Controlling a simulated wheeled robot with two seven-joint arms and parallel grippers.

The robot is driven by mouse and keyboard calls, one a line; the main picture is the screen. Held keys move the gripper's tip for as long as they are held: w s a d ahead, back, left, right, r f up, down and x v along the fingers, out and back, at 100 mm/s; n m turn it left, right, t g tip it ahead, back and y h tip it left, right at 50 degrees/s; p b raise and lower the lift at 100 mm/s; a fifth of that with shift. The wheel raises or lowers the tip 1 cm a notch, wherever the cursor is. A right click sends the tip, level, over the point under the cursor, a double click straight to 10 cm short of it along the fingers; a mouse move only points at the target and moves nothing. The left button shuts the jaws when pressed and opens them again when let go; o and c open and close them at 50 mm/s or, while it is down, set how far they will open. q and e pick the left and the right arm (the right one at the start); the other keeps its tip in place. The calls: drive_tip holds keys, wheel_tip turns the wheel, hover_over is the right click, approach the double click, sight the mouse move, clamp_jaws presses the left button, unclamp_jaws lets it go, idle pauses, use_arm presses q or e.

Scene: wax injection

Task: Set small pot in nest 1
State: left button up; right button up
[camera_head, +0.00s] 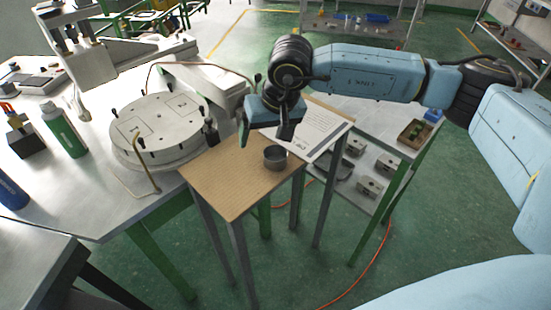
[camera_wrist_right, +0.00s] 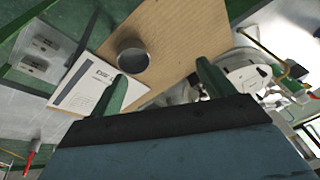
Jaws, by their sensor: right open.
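The small pot (camera_head: 275,158) is a dark grey metal cup, upright on a light wooden-topped stand (camera_head: 222,190). It also shows in the right wrist view (camera_wrist_right: 133,62), beyond my fingertips and nearer the left finger there. My right gripper (camera_head: 264,138) is open and empty, just above and beside the pot, with its fingers apart. Its two green fingers show in the wrist view (camera_wrist_right: 161,80). A round pale turntable (camera_head: 158,128) with outlined rectangles and dark pegs stands left of the stand. My left gripper is not in view.
A printed sheet (camera_head: 318,128) lies beside the pot. A shelf at right holds metal blocks (camera_head: 370,187) and a wooden box (camera_head: 414,134). A green-labelled bottle (camera_head: 64,133) stands on the left metal table. A bent brass-coloured rod (camera_head: 146,174) is at the turntable's front.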

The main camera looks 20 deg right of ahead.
drive_tip(key=w+d+h, duration=0.1)
drive_tip(key=d+h, duration=0.1)
drive_tip(key=d, duration=0.2)
approach(275, 154)
drive_tip(key=shift+s+a+f, duration=0.45)
drive_tip(key=shift+s+a, duration=0.1)
drive_tip(key=shift+s, duration=0.05)
drive_tip(key=shift+n, duration=0.3)
drive_tip(key=shift+p+x, duration=0.7)
drive_tip(key=shift+x, duration=2.35)
drive_tip(key=shift+s, duration=0.2)
drive_tip(key=shift+c, duration=0.2)
drive_tip(key=c, duration=1.1)
